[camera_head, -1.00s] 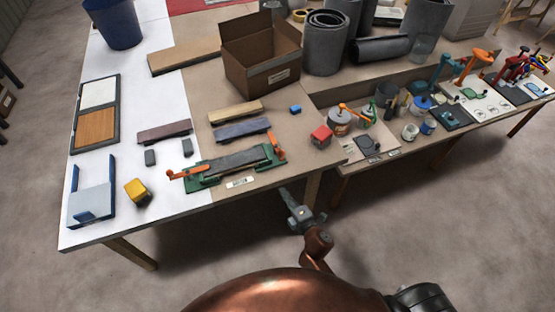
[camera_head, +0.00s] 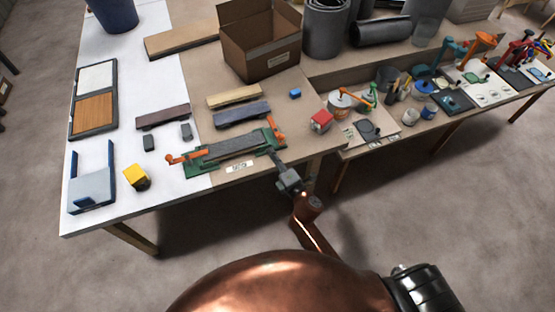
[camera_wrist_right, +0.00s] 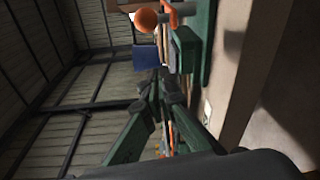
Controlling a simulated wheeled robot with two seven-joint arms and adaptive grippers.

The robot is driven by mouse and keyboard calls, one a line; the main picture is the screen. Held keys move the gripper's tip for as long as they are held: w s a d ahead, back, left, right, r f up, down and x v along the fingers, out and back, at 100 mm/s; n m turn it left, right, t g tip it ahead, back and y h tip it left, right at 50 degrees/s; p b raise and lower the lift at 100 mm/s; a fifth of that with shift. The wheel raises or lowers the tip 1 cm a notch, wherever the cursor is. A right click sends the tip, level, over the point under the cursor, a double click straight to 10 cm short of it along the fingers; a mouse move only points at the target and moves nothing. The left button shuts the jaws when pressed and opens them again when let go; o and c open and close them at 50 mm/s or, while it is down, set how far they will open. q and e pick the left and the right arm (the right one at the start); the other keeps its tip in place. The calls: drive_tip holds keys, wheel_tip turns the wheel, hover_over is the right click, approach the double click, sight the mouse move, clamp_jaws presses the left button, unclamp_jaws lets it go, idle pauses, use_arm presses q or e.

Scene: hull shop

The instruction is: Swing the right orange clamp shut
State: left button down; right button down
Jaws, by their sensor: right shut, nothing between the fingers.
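The green clamping fixture (camera_head: 205,171) lies at the front edge of the table with a dark grey bar (camera_head: 232,146) along it. The right orange clamp (camera_head: 275,130) is at its right end, with its arm pointing up and back in the picture. The left orange clamp (camera_head: 182,158) points out to the left. My right gripper (camera_head: 275,158) is shut and empty, just in front of the fixture's right end. In the right wrist view its fingers (camera_wrist_right: 165,88) lie together, with an orange knob (camera_wrist_right: 147,19) and green fixture parts (camera_wrist_right: 187,48) beyond. Contact is not clear. My left gripper is out of view.
Two bars, one tan (camera_head: 234,96) and one blue-grey (camera_head: 242,114), lie behind the fixture. A cardboard box (camera_head: 260,52) stands further back. Floor is clear in front.

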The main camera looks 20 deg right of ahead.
drive_tip(key=w, duration=0.3)
drive_tip(key=shift+w+a+f, duration=0.15)
drive_tip(key=shift+w+a, duration=0.2)
drive_tip(key=d, duration=0.2)
drive_tip(key=shift+w+d+r, duration=0.15)
drive_tip(key=shift+d+r, duration=0.2)
drive_tip(key=shift+d, duration=0.5)
drive_tip(key=shift+d, duration=0.1)
drive_tip(key=shift+d, duration=0.1)
drive_tip(key=shift+d+n+y, duration=0.1)
drive_tip(key=shift+n+y, duration=0.3)
drive_tip(key=shift+y, duration=0.3)
